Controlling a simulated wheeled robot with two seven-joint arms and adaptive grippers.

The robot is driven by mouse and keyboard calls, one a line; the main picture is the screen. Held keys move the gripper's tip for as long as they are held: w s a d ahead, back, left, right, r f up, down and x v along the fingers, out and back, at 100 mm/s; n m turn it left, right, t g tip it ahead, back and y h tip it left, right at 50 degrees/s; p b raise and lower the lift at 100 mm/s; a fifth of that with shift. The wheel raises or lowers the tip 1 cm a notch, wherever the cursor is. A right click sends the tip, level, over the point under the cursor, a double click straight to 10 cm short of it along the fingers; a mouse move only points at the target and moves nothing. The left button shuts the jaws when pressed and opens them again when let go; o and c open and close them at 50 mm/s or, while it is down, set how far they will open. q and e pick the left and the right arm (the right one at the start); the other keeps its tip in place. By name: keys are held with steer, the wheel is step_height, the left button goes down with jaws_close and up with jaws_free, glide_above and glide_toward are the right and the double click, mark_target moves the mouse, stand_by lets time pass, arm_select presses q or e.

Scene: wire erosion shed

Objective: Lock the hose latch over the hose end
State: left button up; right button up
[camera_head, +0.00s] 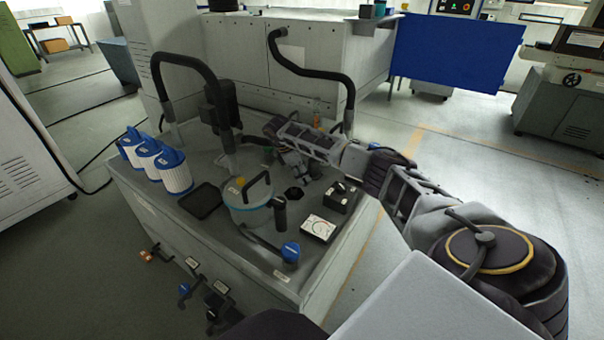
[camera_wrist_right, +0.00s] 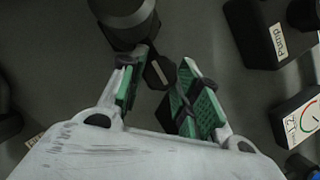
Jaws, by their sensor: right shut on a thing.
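My right gripper (camera_wrist_right: 159,70) points down over the bench top, its two green-padded fingers closed on a dark, small part that looks like the hose latch (camera_wrist_right: 158,74). A thick dark cylinder (camera_wrist_right: 128,22), seemingly the hose end, stands right beside the fingertips at the upper left in the right wrist view. I cannot tell whether the latch lies over it. In the head view the right gripper (camera_head: 293,163) hangs behind the tank, and its own links hide the latch and most of the hose end. My left gripper is not in view.
A lidded tank (camera_head: 247,215) stands close in front of the gripper. The black pump box (camera_head: 338,196) and a white-faced gauge (camera_head: 318,228) are to its right. Blue-and-white filters (camera_head: 175,176) stand at the left. A curved black hose (camera_head: 318,73) rises behind.

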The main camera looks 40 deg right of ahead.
stand_by(0.4)
steer(key=o, duration=0.8)
steer(key=shift+c, duration=0.2)
steer(key=shift+r, duration=0.1)
steer(key=v, duration=1.1)
steer(key=shift+r, duration=0.4)
steer(key=shift+a+f, duration=0.1)
